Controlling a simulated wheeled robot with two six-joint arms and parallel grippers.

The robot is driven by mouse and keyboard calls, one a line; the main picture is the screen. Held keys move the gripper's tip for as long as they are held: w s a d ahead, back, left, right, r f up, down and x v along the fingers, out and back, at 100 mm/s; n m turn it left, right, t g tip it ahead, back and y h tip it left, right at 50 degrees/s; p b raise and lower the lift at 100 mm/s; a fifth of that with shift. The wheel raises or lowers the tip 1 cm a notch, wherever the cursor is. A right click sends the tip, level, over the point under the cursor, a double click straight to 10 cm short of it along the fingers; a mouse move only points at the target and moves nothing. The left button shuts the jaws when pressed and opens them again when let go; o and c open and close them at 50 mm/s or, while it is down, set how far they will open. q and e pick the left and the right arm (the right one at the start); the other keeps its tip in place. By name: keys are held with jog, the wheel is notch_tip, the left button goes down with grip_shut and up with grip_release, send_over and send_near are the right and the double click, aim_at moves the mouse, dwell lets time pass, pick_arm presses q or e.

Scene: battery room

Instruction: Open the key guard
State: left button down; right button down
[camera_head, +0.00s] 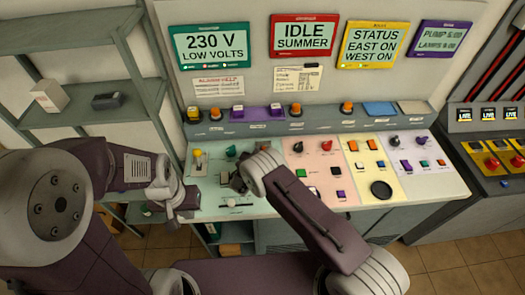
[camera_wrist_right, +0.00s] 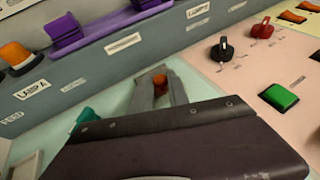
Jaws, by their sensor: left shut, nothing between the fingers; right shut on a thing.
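My left gripper (camera_head: 182,216) is shut and empty, beside the left front edge of the pale green panel section (camera_head: 205,205). My right gripper (camera_wrist_right: 160,88) reaches over that section. In the right wrist view its two grey fingers are shut on a small orange-red piece (camera_wrist_right: 160,80), which stands on the panel between a green knob (camera_wrist_right: 84,116) and a black knob (camera_wrist_right: 226,48). The fingers cover most of this piece. I cannot tell for sure whether it is the key guard or how far it is open. In the head view my right wrist hides much of this spot.
The sloped console has a yellow lever (camera_head: 197,154), a red knob (camera_head: 327,146) and several buttons close together. Purple covers (camera_wrist_right: 66,32) and an orange lamp (camera_wrist_right: 16,56) line the ledge behind. A grey shelf (camera_head: 75,115) stands at the left.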

dwell(0.8)
jog(key=shift+w+r+g, duration=0.5)
jog(key=shift+r+g, duration=0.25)
jog(key=shift+g, duration=0.25)
jog(key=shift+w+r+n+g+b, duration=0.35)
jog(key=shift+w+r+g, duration=0.3)
jog(key=shift+g, duration=0.45)
jog(key=shift+w+r+g+y, duration=0.15)
jog(key=shift+w+g+y, duration=0.15)
jog(key=shift+g, duration=0.2)
jog(key=shift+w+r+n+g+b, duration=0.4)
jog(key=shift+g+b, duration=0.3)
jog(key=shift+b, duration=0.5)
jog(key=c, duration=1.3)
grip_release()
jog(key=shift+w, duration=0.1)
